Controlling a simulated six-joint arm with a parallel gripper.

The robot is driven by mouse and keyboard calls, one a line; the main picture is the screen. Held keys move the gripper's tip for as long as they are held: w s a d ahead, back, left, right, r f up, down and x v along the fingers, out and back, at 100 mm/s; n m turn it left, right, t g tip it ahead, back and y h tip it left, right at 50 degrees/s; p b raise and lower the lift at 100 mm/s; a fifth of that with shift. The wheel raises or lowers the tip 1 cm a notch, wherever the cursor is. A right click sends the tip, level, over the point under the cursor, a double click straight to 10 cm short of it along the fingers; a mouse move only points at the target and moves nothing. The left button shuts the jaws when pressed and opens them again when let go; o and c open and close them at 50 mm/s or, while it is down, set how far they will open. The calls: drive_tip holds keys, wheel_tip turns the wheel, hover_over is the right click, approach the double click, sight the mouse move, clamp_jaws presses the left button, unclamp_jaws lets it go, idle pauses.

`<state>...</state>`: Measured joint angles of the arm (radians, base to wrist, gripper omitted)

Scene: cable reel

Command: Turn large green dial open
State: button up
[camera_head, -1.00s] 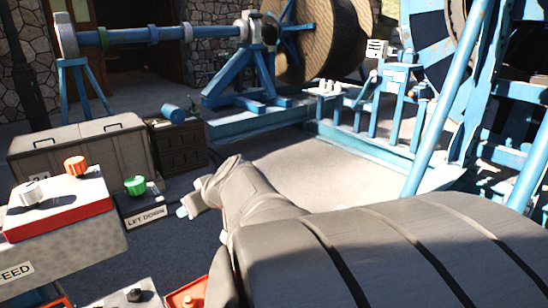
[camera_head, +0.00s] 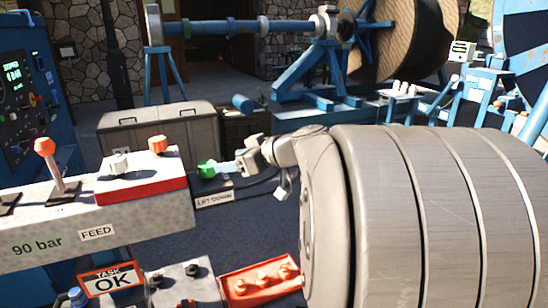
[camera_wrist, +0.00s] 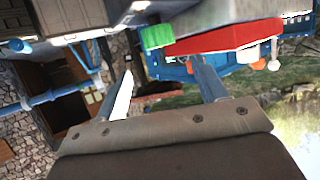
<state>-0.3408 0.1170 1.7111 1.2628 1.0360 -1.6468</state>
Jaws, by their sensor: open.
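The green dial (camera_head: 207,169) sits on the small dark box labelled "LET DOWN" (camera_head: 214,199), right of the red-topped control box. My gripper (camera_head: 222,168) reaches in from the right, its pale blue fingertips at the dial's right side. Whether they touch it I cannot tell. In the wrist view the dial (camera_wrist: 157,36) shows as a green block beyond the two spread fingers, roughly in line with the gap between them. My gripper (camera_wrist: 162,69) is open, with nothing held between the fingers.
A grey crate (camera_head: 160,133) stands behind. A red lever panel (camera_head: 262,280) lies in front. Dark open floor (camera_head: 235,235) lies between.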

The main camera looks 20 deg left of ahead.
sight(210, 165)
drive_tip(key=x, duration=1)
drive_tip(key=shift+f, duration=0.1)
drive_tip(key=c, duration=1)
